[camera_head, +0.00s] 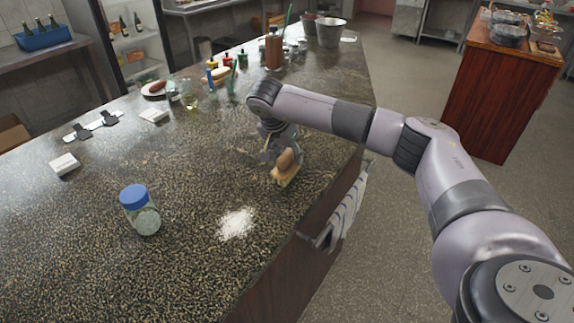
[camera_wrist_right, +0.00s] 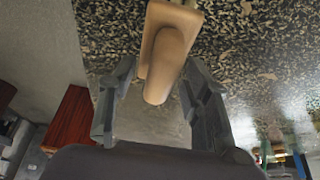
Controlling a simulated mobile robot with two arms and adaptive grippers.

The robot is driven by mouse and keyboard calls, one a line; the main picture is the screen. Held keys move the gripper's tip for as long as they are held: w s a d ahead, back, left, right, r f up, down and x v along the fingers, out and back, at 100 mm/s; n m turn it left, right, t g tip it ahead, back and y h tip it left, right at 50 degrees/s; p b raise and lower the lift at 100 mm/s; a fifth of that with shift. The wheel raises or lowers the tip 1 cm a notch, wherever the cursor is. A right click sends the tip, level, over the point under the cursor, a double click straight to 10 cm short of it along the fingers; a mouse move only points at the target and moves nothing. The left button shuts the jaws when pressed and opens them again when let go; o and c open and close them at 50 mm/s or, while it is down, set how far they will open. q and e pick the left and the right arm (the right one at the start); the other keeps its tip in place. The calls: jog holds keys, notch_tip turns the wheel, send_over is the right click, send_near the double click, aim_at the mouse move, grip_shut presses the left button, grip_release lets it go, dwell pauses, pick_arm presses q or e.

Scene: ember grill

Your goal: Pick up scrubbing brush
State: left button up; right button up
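The scrubbing brush (camera_head: 285,175), with a tan wooden body and a rounded handle, is on the speckled counter (camera_head: 190,180) near its right edge. My right gripper (camera_head: 280,157) is over it, pointing down. In the right wrist view the brush (camera_wrist_right: 167,45) extends from the top edge down between the two fingers of my right gripper (camera_wrist_right: 158,72). The brush's underside is hidden. My left gripper is not in view.
A white powdery patch (camera_head: 237,222) lies in front of the brush. A blue-lidded jar (camera_head: 140,210) stands to the left. Striped towels (camera_head: 346,212) hang at the counter's side. Bottles and a metal bucket (camera_head: 331,33) stand at the far end.

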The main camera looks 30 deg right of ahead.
grip_shut()
dwell(0.3)
dwell(0.3)
jog(key=shift+r, duration=0.1)
notch_tip(320, 180, up, 20)
jog(key=b, duration=0.2)
jog(key=c, duration=0.5)
grip_release()
jog(key=shift+c, duration=0.2)
grip_shut()
jog(key=shift+a, duration=0.1)
